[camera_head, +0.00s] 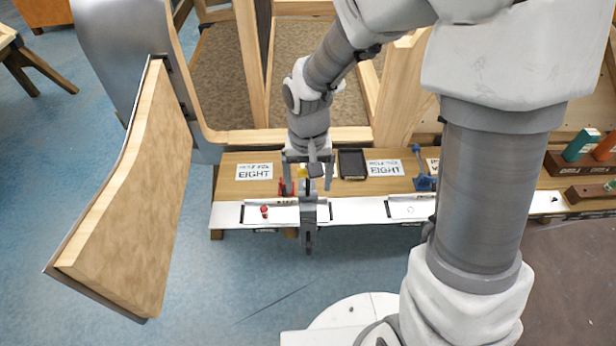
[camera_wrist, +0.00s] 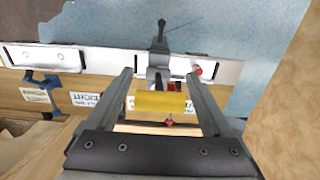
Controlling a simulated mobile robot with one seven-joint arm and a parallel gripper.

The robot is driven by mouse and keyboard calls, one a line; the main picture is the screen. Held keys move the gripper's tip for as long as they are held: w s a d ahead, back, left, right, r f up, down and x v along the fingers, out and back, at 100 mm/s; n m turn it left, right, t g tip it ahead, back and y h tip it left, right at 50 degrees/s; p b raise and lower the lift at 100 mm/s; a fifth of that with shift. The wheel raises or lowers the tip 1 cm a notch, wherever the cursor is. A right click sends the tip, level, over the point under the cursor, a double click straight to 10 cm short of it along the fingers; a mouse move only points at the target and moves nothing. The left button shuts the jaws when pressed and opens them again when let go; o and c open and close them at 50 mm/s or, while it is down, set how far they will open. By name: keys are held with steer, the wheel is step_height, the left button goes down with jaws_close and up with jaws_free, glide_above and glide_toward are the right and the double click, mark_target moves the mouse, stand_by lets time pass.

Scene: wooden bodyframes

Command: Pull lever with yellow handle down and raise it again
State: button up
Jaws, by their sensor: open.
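The yellow handle (camera_wrist: 160,104) is a short horizontal bar in the wrist view. It lies between the two open fingers of my gripper (camera_wrist: 160,75), with visible room on both sides. The grey lever body (camera_wrist: 159,60) runs on beyond it over the white strip to a dark end. In the head view my gripper (camera_head: 308,160) reaches down over the bench, and only a small yellow bit of the handle (camera_head: 302,172) shows beside a finger. The grey lever body (camera_head: 308,220) shows below it. Whether a finger touches the handle cannot be told.
The wooden bench (camera_head: 230,192) has a white front strip (camera_head: 350,210). A red button (camera_head: 264,210) and red clamp parts are left of the lever. A black tablet (camera_head: 352,164) and a blue clamp (camera_head: 424,178) are right. A large wooden panel (camera_head: 135,195) stands left.

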jaws_close()
stand_by(0.4)
